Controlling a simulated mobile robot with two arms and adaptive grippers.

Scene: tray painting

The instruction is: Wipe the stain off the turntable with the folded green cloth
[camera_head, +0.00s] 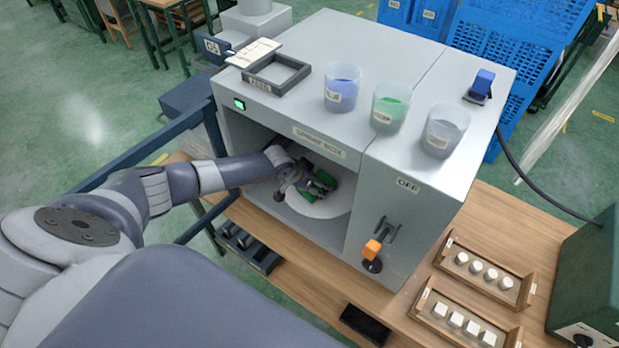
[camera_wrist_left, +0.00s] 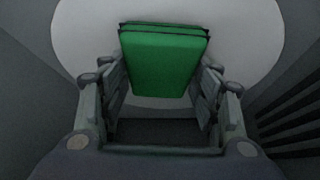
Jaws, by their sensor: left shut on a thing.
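The folded green cloth (camera_wrist_left: 163,62) is between the fingers of my left gripper (camera_wrist_left: 163,85), which is shut on it. In the head view the cloth (camera_head: 323,181) shows inside the open spray booth, with my left gripper (camera_head: 307,183) reaching in from the left. The round white turntable (camera_head: 325,206) lies under the cloth; it also fills the top of the left wrist view (camera_wrist_left: 255,45). I cannot tell whether the cloth touches it. No stain shows on the visible part of the turntable. My right gripper is not in view.
The booth (camera_head: 370,175) walls and roof surround my left gripper closely. On its roof stand a blue cup (camera_head: 342,90), a green cup (camera_head: 389,108), a grey cup (camera_head: 444,133) and a dark frame (camera_head: 276,74). Wooden trays (camera_head: 483,273) with white pieces lie on the bench at right.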

